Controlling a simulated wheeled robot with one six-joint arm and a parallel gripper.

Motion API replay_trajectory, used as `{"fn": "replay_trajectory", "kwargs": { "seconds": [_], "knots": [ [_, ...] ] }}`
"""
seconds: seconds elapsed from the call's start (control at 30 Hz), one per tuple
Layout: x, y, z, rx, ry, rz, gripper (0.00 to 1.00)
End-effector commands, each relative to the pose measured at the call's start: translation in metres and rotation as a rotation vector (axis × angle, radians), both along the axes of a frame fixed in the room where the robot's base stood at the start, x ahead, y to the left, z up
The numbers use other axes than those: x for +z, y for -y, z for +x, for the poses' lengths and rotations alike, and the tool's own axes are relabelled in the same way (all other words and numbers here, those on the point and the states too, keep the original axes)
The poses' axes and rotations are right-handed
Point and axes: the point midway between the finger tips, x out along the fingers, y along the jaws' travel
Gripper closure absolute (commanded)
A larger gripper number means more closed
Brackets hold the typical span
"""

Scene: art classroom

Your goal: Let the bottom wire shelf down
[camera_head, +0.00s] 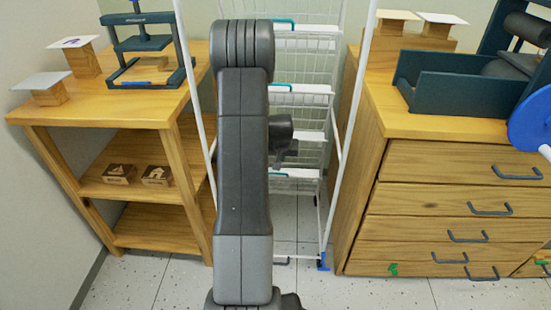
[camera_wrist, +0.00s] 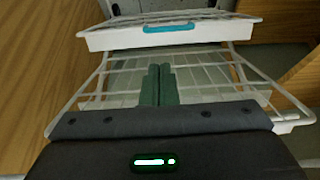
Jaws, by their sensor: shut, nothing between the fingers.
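A white wire rack (camera_head: 337,110) stands between the wooden furniture. Several wire shelves hang in it, with white front strips and teal handles. The lowest shelf strip I can make out (camera_head: 298,173) is low in the rack, partly hidden behind my arm. My gripper (camera_wrist: 160,70) is shut and empty, its green fingers together over white wire mesh (camera_wrist: 205,75) in the wrist view. A white strip with a teal handle (camera_wrist: 170,28) lies beyond the fingertips, apart from them. I cannot tell which shelf this is. In the head view the fingers are mostly hidden.
A wooden shelf unit (camera_head: 110,112) with a dark press (camera_head: 140,42) stands at left. A wooden drawer cabinet (camera_head: 450,200) with grey handles stands close at right, carrying a larger press with a blue wheel (camera_head: 530,118). Speckled floor (camera_head: 190,285) shows in front.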

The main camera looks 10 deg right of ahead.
Motion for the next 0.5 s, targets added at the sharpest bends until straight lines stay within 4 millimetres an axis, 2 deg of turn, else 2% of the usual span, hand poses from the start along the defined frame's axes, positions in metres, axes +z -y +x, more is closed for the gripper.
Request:
{"fn": "replay_trajectory", "kwargs": {
  "seconds": [0.5],
  "knots": [
    [-0.075, 0.01, 0.033, 0.001, -0.001, 0.0, 1.0]
  ]
}}
